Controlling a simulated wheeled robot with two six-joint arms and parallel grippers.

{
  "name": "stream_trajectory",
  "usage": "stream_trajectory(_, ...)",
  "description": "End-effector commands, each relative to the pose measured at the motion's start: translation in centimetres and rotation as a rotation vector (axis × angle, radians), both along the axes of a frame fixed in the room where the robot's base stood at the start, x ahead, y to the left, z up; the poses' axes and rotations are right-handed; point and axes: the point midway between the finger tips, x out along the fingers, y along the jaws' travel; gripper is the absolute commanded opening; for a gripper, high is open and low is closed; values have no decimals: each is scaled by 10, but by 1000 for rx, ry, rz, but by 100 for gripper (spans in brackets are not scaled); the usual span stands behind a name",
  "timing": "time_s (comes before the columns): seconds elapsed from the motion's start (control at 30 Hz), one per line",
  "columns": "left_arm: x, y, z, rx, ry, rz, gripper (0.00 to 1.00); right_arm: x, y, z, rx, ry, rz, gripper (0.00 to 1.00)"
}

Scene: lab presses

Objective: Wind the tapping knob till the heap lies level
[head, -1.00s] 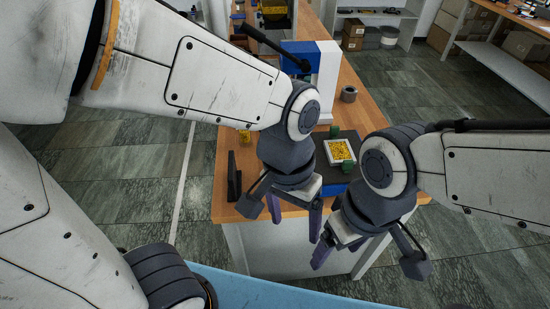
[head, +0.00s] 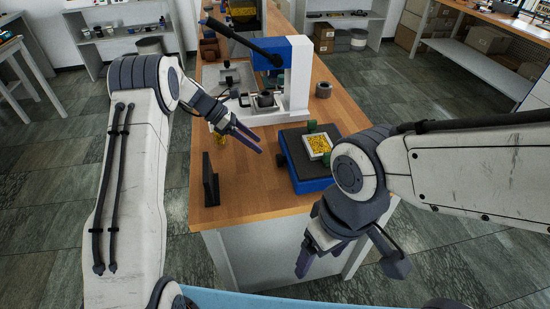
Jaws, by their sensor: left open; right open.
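A tapping unit with a blue base (head: 312,185) and dark top plate (head: 297,151) stands on the wooden table. On it, a white square tray (head: 327,150) holds a heap of yellow grains (head: 319,145), with green clamps at its edges. Whether the heap is level is too small to tell. A dark round knob (head: 281,160) sits at the unit's left side. My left gripper (head: 252,138) is open and empty above the table, left of the unit and apart from the knob. My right gripper (head: 318,256) is open and empty in front of the table's near edge.
A blue and white press (head: 298,75) with a long black lever stands behind the unit. A dark upright panel (head: 210,180) stands at the table's left edge. A yellow item (head: 221,140) is partly hidden by my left gripper. A grey cup (head: 323,89) stands at the right.

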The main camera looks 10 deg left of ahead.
Motion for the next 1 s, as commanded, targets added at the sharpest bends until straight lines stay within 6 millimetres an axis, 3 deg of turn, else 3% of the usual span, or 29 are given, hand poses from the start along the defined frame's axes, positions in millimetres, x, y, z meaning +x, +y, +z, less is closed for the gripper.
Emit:
stream_trajectory(0.4, -3, -56, -49, 2, 1, -6, 81, 0, 0, 16, 0, 0, 0, 81)
stream_trajectory(0.87, -2, -67, -61, 3, -3, -6, 81, 0, 0, 18, 0, 0, 0, 81)
stream_trajectory(0.9, -2, -67, -61, 3, -3, -6, 73, 0, 0, 18, 0, 0, 0, 81)
stream_trajectory(1.0, -2, -67, -61, 3, -3, -6, 35, 0, 0, 18, 0, 0, 0, 81)
